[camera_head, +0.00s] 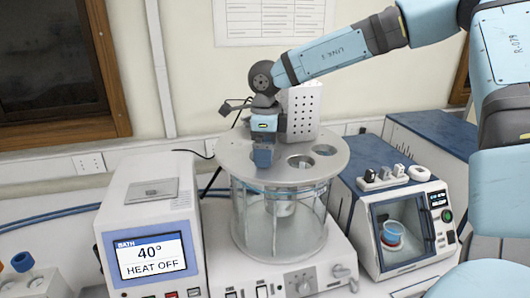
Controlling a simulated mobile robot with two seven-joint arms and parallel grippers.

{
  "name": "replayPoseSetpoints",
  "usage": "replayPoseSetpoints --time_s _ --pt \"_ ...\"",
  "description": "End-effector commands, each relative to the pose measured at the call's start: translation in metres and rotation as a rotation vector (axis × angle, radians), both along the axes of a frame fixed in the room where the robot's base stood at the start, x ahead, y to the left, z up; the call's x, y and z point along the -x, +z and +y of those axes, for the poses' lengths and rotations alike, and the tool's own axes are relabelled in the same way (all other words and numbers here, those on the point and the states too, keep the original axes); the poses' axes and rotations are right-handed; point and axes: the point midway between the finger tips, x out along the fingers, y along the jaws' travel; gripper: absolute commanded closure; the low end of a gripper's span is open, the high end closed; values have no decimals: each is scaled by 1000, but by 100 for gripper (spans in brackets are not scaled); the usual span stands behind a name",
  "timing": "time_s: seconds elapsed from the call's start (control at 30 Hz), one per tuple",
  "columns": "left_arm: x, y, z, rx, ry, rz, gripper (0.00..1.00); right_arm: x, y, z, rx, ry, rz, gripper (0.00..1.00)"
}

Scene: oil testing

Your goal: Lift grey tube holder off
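A round grey plate with holes (290,177), likely the tube holder, lies level on top of a clear glass bath vessel (312,228). A grey perforated box (304,108) stands upright at the plate's back, partly hidden by my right arm. My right gripper (263,157) points down over the plate, left of its open holes and in front of the box. Its fingertips are small and partly merged with the plate, so I cannot tell whether they touch or hold anything. A pale cylinder hangs inside the vessel. My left gripper is out of view.
A white bath unit with a display (149,257) reading 40° and HEAT OFF stands left of the vessel. A blue and white instrument (400,225) with a windowed door stands close on the right. A wall with a sheet (270,20) is behind. Blue-capped items (23,262) sit lower left.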

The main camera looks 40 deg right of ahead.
Motion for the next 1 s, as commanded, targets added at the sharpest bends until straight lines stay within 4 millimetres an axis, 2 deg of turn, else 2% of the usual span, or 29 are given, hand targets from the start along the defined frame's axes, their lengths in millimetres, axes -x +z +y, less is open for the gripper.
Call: replayPoseSetpoints --time_s 0.13,0.33,0.77,0.87,1.0 --pt "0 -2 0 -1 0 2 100 0 0 0 0 0 0 0" --pt "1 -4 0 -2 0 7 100 0 0 0 0 0 0 46" --pt "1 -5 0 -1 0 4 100 0 6 0 0 0 -1 47" --pt "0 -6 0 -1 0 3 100 -1 17 0 0 1 -4 47" --pt "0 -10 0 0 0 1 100 -1 42 0 1 -1 -6 47"
